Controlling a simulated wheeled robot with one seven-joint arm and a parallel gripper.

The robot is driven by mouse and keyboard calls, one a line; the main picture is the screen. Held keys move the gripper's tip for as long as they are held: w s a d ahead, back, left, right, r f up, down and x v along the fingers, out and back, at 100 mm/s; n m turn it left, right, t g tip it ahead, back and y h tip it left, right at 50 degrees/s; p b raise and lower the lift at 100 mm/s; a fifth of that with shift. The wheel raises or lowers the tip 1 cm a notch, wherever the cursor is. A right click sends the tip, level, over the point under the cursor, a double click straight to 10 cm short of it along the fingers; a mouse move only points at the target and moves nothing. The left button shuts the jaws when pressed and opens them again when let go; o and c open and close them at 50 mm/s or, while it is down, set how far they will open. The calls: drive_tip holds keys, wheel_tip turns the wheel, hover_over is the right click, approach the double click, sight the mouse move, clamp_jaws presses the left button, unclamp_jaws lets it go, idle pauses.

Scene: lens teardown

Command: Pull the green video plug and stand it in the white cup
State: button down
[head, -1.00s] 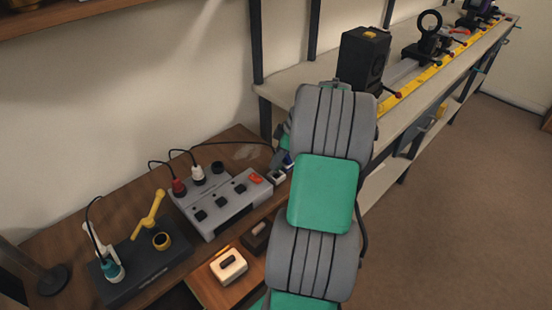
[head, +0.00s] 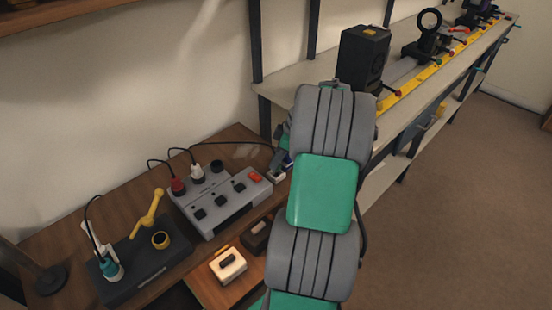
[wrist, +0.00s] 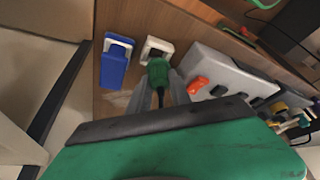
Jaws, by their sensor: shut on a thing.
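My gripper (wrist: 161,82) is shut on the green video plug (wrist: 158,72), with a dark cable trailing from it towards the camera. The plug's front end overlaps the near edge of the white cup (wrist: 158,48) in the wrist view. I cannot tell whether the tip is inside the cup or only above it. The square white cup with a dark opening also shows in the head view (head: 276,176), just below my gripper (head: 281,160). The plug is mostly hidden there by my gripper and arm.
A blue cup (wrist: 115,64) stands close beside the white one. The grey socket box (head: 222,199) holds a red plug (head: 178,186) and a white plug (head: 197,174); its dark round socket (head: 217,166) is empty. A shelf bench (head: 300,84) stands behind.

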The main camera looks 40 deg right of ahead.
drive_tip(key=shift+f+b, duration=0.9)
drive_tip(key=shift+f, duration=0.3)
idle(0.4)
drive_tip(key=c, duration=1.1)
unclamp_jaws()
